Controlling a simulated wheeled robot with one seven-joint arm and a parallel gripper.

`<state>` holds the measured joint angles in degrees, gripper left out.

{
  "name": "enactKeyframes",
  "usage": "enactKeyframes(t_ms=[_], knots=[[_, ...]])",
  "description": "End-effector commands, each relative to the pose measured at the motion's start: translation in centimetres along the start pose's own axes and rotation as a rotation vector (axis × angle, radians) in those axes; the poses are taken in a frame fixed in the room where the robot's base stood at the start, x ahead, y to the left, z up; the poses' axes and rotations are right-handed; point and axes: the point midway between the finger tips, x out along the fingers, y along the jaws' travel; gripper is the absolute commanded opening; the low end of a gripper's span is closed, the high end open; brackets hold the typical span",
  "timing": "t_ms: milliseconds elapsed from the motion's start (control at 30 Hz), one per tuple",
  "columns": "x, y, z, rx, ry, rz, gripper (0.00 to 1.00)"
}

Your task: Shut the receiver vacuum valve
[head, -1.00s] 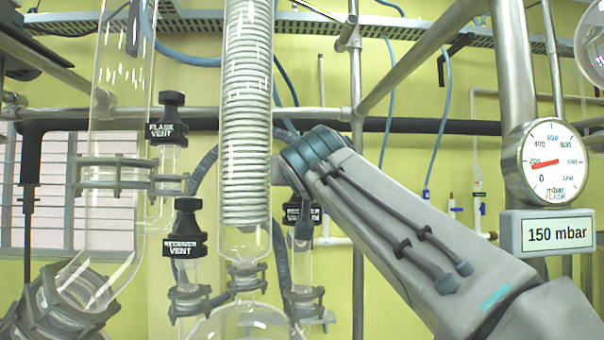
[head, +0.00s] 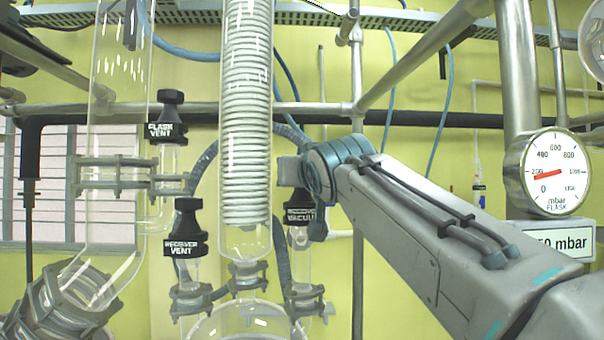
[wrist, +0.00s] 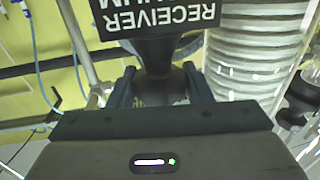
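The receiver vacuum valve (head: 299,212) has a black knob and a label, above a clear glass neck to the right of the coil condenser. My arm's wrist joint covers part of its right side in the head view. In the wrist view its label (wrist: 156,17) is upside down at the top, with the dark knob body (wrist: 158,55) below it. My gripper (wrist: 160,88) has one finger on each side of the knob. The fingers are apart, with narrow gaps seeming to show beside the knob; contact is unclear. The fingertips are not clear in the head view.
The receiver vent valve (head: 186,228) and flask vent valve (head: 166,118) stand to the left. The glass coil condenser (head: 246,120) is close to the receiver vacuum valve. A round flask gauge (head: 550,172) is at right, above a partly covered mbar display (head: 562,243). Metal bars cross behind.

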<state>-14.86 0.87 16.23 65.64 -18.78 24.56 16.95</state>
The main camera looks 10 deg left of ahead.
Motion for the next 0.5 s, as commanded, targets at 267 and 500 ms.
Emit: enactKeyframes(t_ms=[267,500], knots=[[0.1,-0.15,0.33,-0.004,-0.01,0.067,0.25],[0.17,-0.25,0.5,-0.003,-0.007,0.159,0.25]])
